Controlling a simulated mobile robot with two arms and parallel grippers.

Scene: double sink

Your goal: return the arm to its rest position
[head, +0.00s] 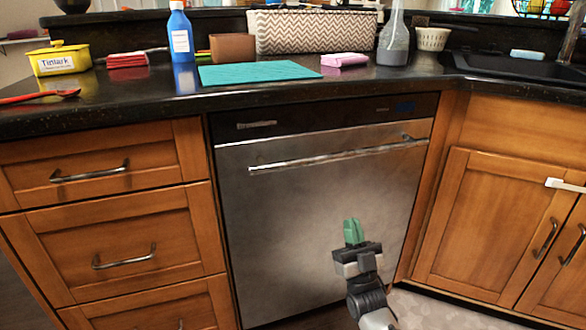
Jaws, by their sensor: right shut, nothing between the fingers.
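My right gripper (353,231) shows low in the head view, in front of the steel dishwasher door (300,215). Its green fingers point up and are shut with nothing between them. It is below the level of the counter and apart from the things on it. My right arm comes in from the bottom edge. My left gripper is not in view.
The dark counter (130,108) holds a yellow box (60,60), a blue bottle (181,35), a teal mat (258,72), a pink sponge (344,60) and a spray bottle (393,42). A sink (510,67) is at right.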

